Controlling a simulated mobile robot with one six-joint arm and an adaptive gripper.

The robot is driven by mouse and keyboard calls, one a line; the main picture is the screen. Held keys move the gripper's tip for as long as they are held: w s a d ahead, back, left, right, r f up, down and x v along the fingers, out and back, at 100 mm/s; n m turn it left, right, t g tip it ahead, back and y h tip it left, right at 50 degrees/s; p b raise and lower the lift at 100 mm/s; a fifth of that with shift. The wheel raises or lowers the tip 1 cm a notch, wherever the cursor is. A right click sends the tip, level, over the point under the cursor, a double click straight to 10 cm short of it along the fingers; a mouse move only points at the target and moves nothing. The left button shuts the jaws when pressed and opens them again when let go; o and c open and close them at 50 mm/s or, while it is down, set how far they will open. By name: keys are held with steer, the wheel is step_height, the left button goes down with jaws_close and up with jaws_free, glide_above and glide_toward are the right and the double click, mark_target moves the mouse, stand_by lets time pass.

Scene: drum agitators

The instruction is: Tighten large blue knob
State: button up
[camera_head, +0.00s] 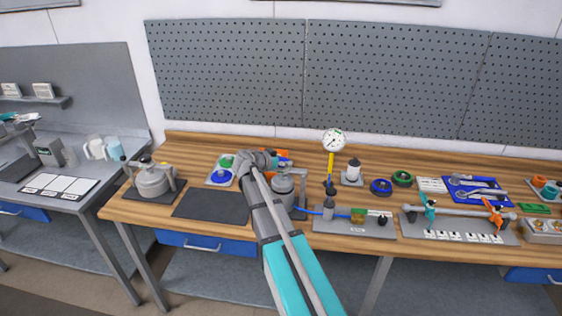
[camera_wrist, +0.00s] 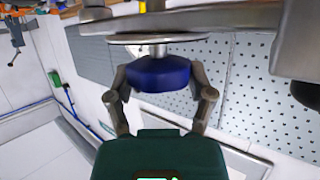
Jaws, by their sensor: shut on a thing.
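In the wrist view, a large dark blue knob (camera_wrist: 160,74) sits on a short metal stem below a round pale disc (camera_wrist: 158,38). My gripper (camera_wrist: 162,76) has one finger on each side of the knob, closed against it. The faces where the fingers meet the knob are partly hidden. In the head view, my arm reaches over the bench beside a grey metal vessel (camera_head: 283,188). The fingers and the held knob cannot be made out there.
A grey tray (camera_head: 208,182) with green and blue round parts lies left of my arm. Another grey vessel (camera_head: 152,180) stands farther left. A gauge (camera_head: 333,141) on a yellow stem stands to the right. A dark mat (camera_head: 212,207) is bare.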

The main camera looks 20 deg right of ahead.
steer(key=shift+w+a+r+m+g+h, duration=0.1)
steer(key=shift+w+m+g+h, duration=0.1)
steer(key=shift+m+g, duration=0.4)
steer(key=shift+w+m+g+h, duration=0.1)
steer(key=shift+m+g+h, duration=0.1)
steer(key=shift+m+g, duration=0.4)
steer(key=shift+s, duration=0.1)
steer(key=o, duration=1.1)
steer(key=shift+s, duration=0.15)
